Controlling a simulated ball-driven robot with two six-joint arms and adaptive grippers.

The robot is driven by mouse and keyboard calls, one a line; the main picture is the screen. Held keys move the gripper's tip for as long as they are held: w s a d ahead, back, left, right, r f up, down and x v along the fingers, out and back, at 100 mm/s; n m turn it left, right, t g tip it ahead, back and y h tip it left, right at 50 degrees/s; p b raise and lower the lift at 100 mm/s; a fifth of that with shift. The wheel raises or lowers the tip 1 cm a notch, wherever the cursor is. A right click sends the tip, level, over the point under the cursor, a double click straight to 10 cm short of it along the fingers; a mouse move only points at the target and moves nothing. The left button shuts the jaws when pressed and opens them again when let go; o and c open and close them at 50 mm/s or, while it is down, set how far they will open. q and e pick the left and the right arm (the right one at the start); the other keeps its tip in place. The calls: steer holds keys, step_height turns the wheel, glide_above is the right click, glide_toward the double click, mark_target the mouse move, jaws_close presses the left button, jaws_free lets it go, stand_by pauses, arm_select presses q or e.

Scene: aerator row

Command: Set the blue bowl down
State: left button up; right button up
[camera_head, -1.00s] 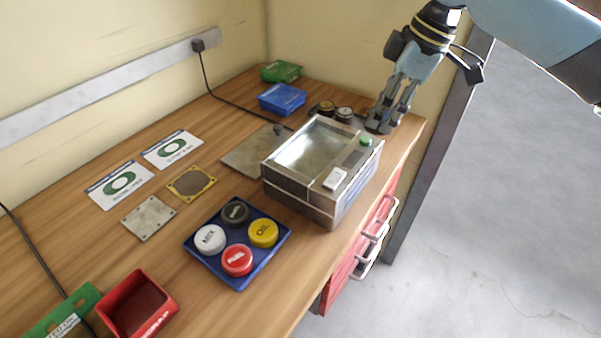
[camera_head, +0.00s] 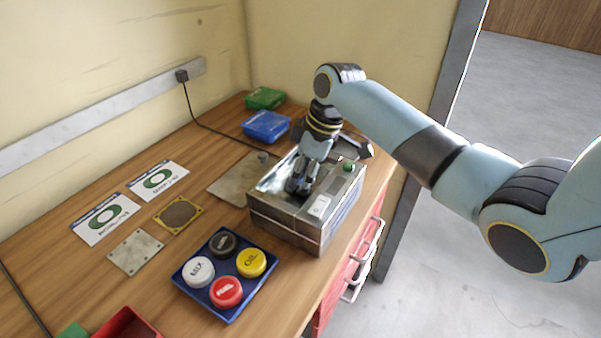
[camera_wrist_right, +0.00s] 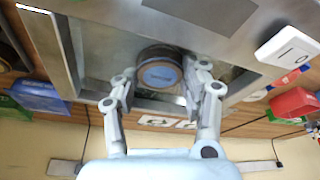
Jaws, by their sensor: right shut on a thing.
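I see no blue bowl in any view. My right gripper (camera_head: 301,187) points down into the open basin of the metal box (camera_head: 290,228). In the right wrist view its fingers (camera_wrist_right: 160,88) are shut on a round brown piece with a blue-grey label (camera_wrist_right: 159,75). This piece is inside the basin's rim; I cannot tell whether it touches the floor of the basin. In the head view the fingers mostly hide it. My left gripper is not in view.
A blue tray (camera_head: 232,312) with several labelled round caps stands in front of the box. A blue bin (camera_head: 266,125) and a green bin (camera_head: 265,98) stand at the back. A metal plate (camera_head: 237,180) lies left of the box. A red bin (camera_head: 125,325) is at the front.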

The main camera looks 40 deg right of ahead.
steer(key=shift+f, duration=0.2)
steer(key=o, duration=1.2)
steer(key=shift+c, duration=0.2)
steer(key=b+v, duration=0.1)
steer(key=v, duration=1.1)
steer(key=shift+r, duration=0.2)
steer(key=shift+f, duration=0.1)
